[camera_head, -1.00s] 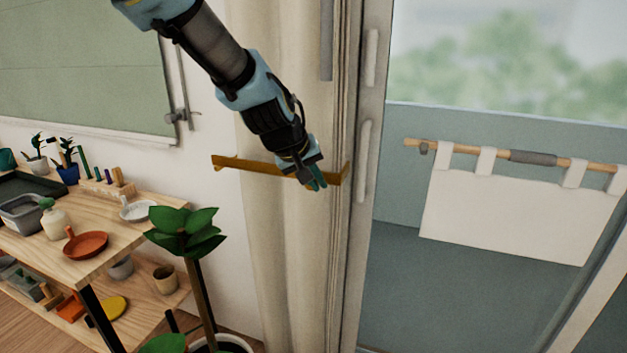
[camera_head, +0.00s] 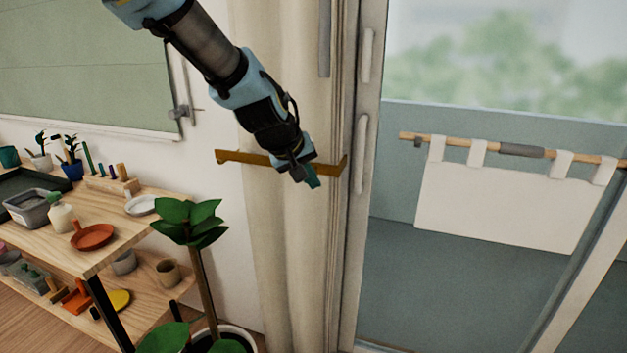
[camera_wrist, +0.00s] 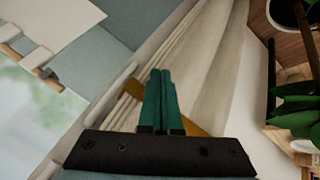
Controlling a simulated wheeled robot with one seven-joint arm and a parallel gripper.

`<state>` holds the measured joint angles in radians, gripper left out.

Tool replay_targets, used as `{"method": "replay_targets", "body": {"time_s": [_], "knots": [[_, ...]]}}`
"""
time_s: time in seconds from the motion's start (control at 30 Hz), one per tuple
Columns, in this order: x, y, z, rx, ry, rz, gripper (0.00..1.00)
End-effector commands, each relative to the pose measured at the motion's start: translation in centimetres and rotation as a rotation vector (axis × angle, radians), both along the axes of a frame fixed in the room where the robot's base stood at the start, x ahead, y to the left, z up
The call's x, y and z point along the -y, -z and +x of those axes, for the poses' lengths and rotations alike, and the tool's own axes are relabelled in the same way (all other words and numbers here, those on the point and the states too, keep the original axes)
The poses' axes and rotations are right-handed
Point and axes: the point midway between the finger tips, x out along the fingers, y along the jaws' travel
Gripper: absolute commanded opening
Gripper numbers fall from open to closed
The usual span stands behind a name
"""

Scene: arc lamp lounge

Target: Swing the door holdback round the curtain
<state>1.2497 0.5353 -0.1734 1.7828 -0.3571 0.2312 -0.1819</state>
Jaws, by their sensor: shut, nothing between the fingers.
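The door holdback (camera_head: 240,157) is a flat ochre bar that runs across the front of the gathered cream curtain (camera_head: 285,250), with a short upturned end at the right by the door frame. My gripper (camera_head: 312,182) is at the bar's right part, in front of the curtain, with its fingers pointing down and right. In the wrist view its green fingers (camera_wrist: 160,88) are closed together with nothing between them. The holdback (camera_wrist: 198,122) shows behind the fingers there, partly hidden by them and the gripper body. I cannot tell whether the fingers touch it.
A glazed door with a pale handle (camera_head: 360,150) stands right of the curtain. A potted plant (camera_head: 190,220) stands close at the lower left. A wooden shelf (camera_head: 100,255) with pots and tools is further left. A white cloth (camera_head: 505,205) hangs from a rail outside.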

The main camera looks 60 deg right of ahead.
Motion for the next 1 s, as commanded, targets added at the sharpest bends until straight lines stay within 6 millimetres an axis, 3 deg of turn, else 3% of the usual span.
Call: {"method": "replay_targets", "body": {"time_s": [0.6,1.0], "knots": [[-3.0,-7.0,-4.6,-0.001,0.005,-0.001,0.00],[-3.4,-8.1,-5.1,-0.002,0.001,0.002,0.00]]}}
